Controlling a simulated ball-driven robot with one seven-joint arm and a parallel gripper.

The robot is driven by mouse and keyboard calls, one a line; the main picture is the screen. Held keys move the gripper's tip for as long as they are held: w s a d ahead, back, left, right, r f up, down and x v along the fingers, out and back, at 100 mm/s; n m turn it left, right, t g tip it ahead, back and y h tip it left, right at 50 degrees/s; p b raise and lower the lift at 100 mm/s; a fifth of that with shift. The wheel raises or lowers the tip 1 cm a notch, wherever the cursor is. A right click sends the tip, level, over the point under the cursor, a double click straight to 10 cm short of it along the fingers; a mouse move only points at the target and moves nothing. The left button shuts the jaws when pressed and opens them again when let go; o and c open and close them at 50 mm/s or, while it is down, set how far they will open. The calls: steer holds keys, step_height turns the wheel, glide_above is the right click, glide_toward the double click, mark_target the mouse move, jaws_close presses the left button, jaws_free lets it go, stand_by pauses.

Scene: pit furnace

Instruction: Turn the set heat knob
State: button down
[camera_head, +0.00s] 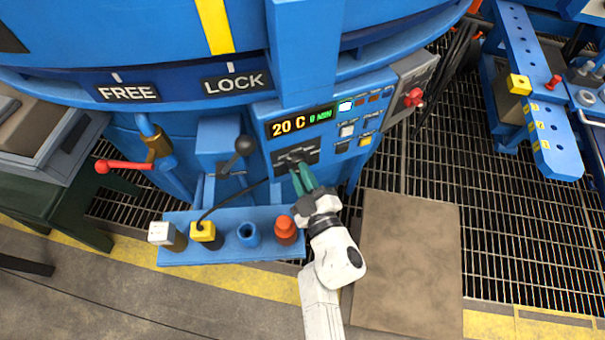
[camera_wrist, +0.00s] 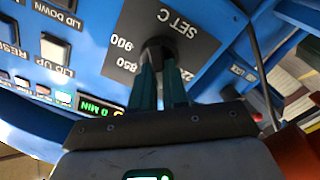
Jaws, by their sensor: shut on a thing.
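The set heat knob (camera_wrist: 158,52) is a dark knob on a grey dial plate marked "SET C" with numbers such as 850 and 900, in the wrist view. In the head view the knob (camera_head: 295,158) sits on the blue control panel (camera_head: 265,112), below a display reading "20 C" and "0 MIN". My gripper (camera_head: 302,178) has green fingers reaching up to the panel. In the wrist view my gripper (camera_wrist: 163,75) is shut on the knob, with one finger on each side. The fingers hide part of the dial numbers.
Left of the panel is a lever with a black ball (camera_head: 244,145). Below it a blue shelf (camera_head: 180,257) holds several small items, including a red one (camera_head: 286,230) close to my arm. A red switch handle (camera_head: 414,97) is at the right. Floor grating lies beyond.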

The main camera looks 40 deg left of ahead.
steer(key=c, duration=1.1)
jaws_free()
steer(key=shift+c, duration=0.2)
steer(key=p+v, duration=0.3)
steer(key=v, duration=0.7)
steer(key=shift+s+d+p, duration=0.25)
steer(key=shift+d+p, duration=0.05)
